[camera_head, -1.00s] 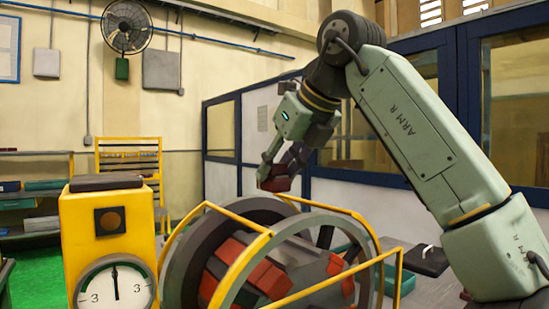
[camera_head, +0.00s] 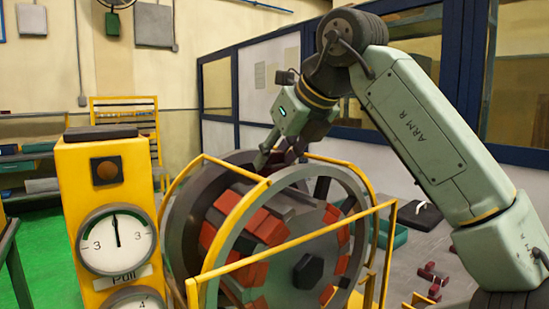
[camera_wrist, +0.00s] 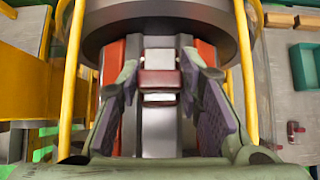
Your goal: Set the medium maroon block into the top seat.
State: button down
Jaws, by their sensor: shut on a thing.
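My gripper (camera_head: 277,158) reaches down to the top of the grey stator drum (camera_head: 178,225), between its two end rings. In the wrist view the maroon block (camera_wrist: 159,79) sits between the two fingertips of my gripper (camera_wrist: 160,70), shut on it. The block is in line with a grey slot in the top of the drum, with red blocks in the drum on either side. I cannot tell whether it touches the bottom of the seat. In the head view the block is hidden by the fingers and the rings.
Yellow guard rails (camera_head: 290,297) run around the drum. A yellow gauge post (camera_head: 105,165) stands at its left. Loose maroon pieces (camera_head: 433,273) lie on the bench at right. In the wrist view a green tray (camera_wrist: 305,65) is at the right.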

aim_at(281, 165)
jog(key=shift+f, duration=0.1)
jog(key=shift+f+b, duration=1)
jog(key=shift+f, duration=0.25)
jog(key=shift+s+f, duration=0.1)
jog(key=c, duration=1.1)
grip_release()
jog(key=shift+o, duration=0.2)
jog(key=shift+f, duration=0.1)
jog(key=v, duration=1.2)
